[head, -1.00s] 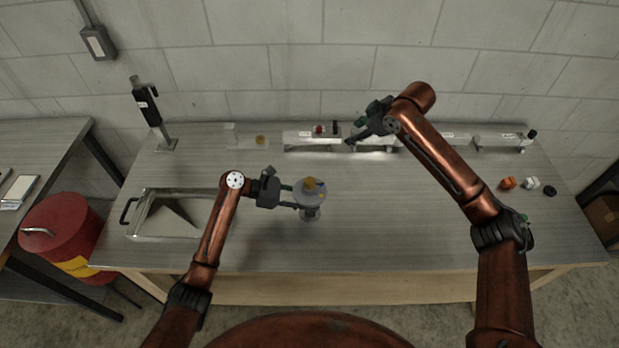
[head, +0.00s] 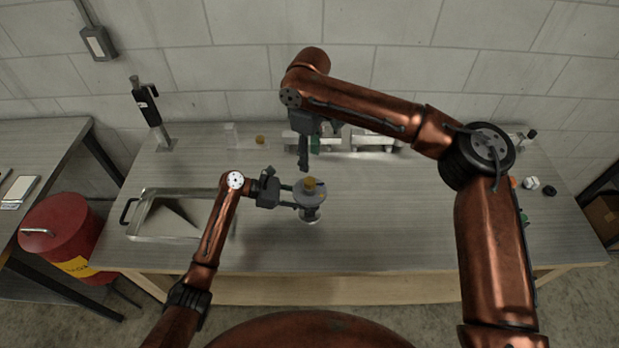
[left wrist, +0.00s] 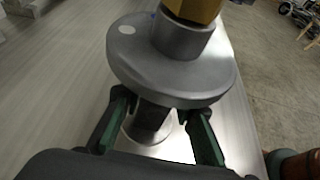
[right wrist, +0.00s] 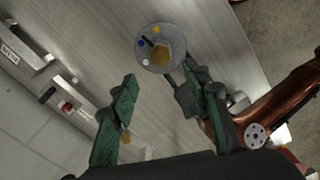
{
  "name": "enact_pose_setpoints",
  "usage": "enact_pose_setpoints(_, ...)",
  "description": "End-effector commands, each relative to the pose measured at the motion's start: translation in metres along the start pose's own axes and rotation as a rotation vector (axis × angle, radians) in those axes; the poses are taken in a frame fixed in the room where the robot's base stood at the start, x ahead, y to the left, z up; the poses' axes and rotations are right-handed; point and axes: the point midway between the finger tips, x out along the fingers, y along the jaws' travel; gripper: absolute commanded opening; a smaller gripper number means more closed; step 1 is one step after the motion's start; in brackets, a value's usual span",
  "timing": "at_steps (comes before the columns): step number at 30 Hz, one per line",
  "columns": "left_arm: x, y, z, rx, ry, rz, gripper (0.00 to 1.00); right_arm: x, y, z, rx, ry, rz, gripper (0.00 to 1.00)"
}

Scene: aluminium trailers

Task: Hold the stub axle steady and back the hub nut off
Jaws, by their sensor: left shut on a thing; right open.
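The stub axle (head: 310,197) stands upright on the bench, a grey flanged part with a brass-coloured hub nut (head: 310,183) on top. My left gripper (head: 292,194) is shut on the axle below its flange. In the left wrist view the green fingers (left wrist: 160,125) sit on both sides of the shaft under the flange (left wrist: 170,65), and the nut (left wrist: 192,10) is cut off at the top. My right gripper (head: 303,160) is open, pointing down behind and above the axle. In the right wrist view the nut (right wrist: 162,56) shows beyond the open, empty fingers (right wrist: 160,105).
A metal tray (head: 140,215) with a handle is at the left of the bench. A black-handled tool on a stand (head: 150,108) is at the back left. Labelled grey holders (head: 372,140) line the back edge. Small knobs (head: 531,183) lie at the right. The bench's front middle is clear.

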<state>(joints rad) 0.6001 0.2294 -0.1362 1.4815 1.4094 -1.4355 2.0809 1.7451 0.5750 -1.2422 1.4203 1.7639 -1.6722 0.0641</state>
Motion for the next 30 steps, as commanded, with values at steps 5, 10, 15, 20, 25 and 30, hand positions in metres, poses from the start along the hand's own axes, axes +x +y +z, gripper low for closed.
enact_pose_setpoints(5,0.000,0.000,-0.001,-0.001,0.002,0.001,0.00,0.036,0.000,0.001,-0.001,-0.002,-0.001,0.43)
enact_pose_setpoints(10,0.000,0.001,-0.001,0.000,0.002,0.001,0.00,0.068,0.000,0.001,-0.001,-0.001,-0.001,0.43)
enact_pose_setpoints(15,0.000,0.001,-0.001,0.000,0.002,0.001,0.00,0.091,0.000,0.001,-0.001,0.000,0.000,0.43)
enact_pose_setpoints(20,0.000,0.001,-0.001,0.000,0.002,0.001,0.00,0.101,0.001,0.001,-0.001,0.001,0.000,0.43)
enact_pose_setpoints(25,0.000,0.001,-0.001,0.000,0.002,0.001,0.00,0.103,0.000,0.001,-0.001,0.001,0.000,0.43)
enact_pose_setpoints(30,0.000,0.001,-0.001,0.000,0.002,0.002,0.00,0.103,0.000,0.000,-0.001,0.001,0.000,0.41)
